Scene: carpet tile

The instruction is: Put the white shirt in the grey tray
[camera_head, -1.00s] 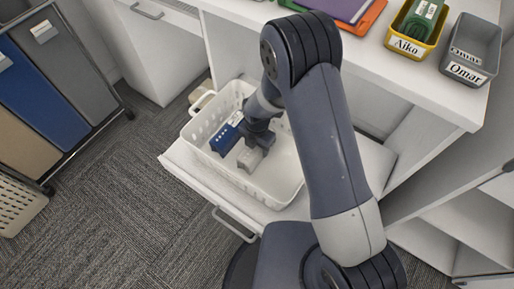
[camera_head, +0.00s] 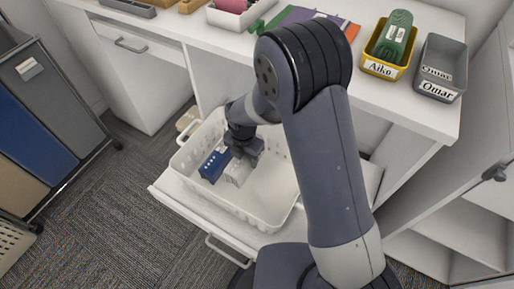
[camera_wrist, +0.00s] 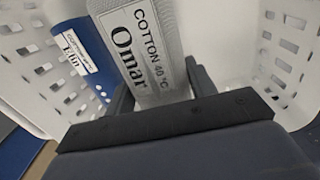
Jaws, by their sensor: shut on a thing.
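The white shirt (camera_head: 238,171) is a folded whitish bundle inside the white basket. Its label in the wrist view (camera_wrist: 145,50) reads "COTTON 40 °C" and "Omar". My gripper (camera_head: 244,148) reaches down into the basket from above. In the wrist view my gripper (camera_wrist: 160,88) has one finger on each side of the shirt and is shut on it. The grey tray (camera_head: 447,52) stands at the right end of the white desk, labelled "Omar".
A yellow tray (camera_head: 372,66) labelled "Aiko" holds a green item, left of the grey tray. A trolley with coloured bins (camera_head: 40,130) stands left.

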